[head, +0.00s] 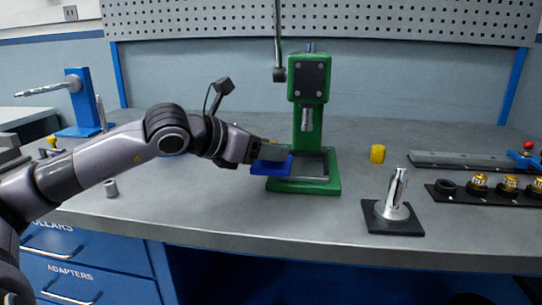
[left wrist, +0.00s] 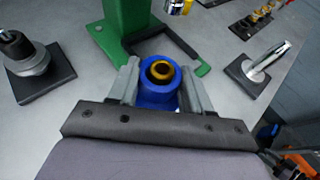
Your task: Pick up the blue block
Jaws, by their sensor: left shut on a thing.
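The blue block (head: 271,167) is at the tip of my left gripper (head: 268,153), just left of the green press's base in the head view. In the left wrist view the blue block (left wrist: 157,92) sits between the two grey fingers of my left gripper (left wrist: 156,88), which is shut on it. A yellow-brown ring with a dark hole (left wrist: 160,71) shows on the block's top. I cannot tell whether the block touches the table. My right gripper is in neither view.
The green press (head: 308,95) stands right beside the block. A black plate with a metal post (head: 394,205), a yellow cylinder (head: 377,154) and a rack of fittings (head: 480,188) lie to the right. A blue stand (head: 78,98) is at the left. The table front (head: 290,225) is clear.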

